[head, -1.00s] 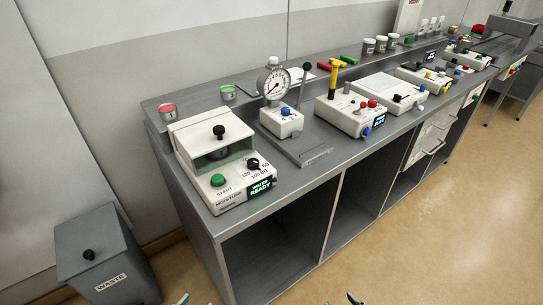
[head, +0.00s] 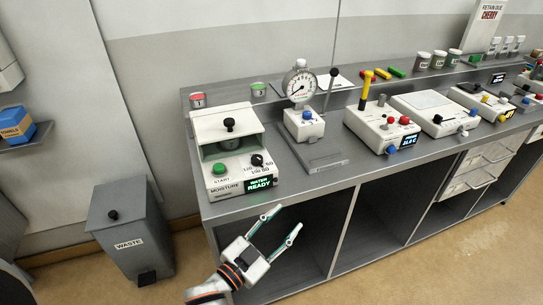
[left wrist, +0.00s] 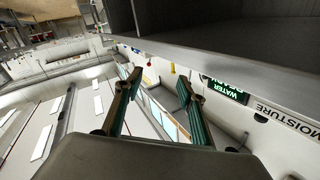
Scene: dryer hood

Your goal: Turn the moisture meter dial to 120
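The moisture meter (head: 213,172) is a white box at the left end of the bench, with a green START button (head: 219,168) and a lit display (head: 259,184) reading WATER READY. Its black dial (head: 257,160) is at the front right of the panel, among printed numbers; its exact pointer setting is too small to tell. My left gripper (head: 283,223) is open and empty, in front of and below the bench edge, apart from the meter. In the left wrist view the open fingers (left wrist: 160,105) show, with the meter's display (left wrist: 226,89) at the right. My right gripper is out of view.
A gauge stand (head: 302,122) with a lever stands right of the meter. A white device with a yellow-topped handle (head: 384,125) is further right. A grey waste bin (head: 130,225) is on the floor at left. The bench front edge (head: 300,185) lies above my left gripper.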

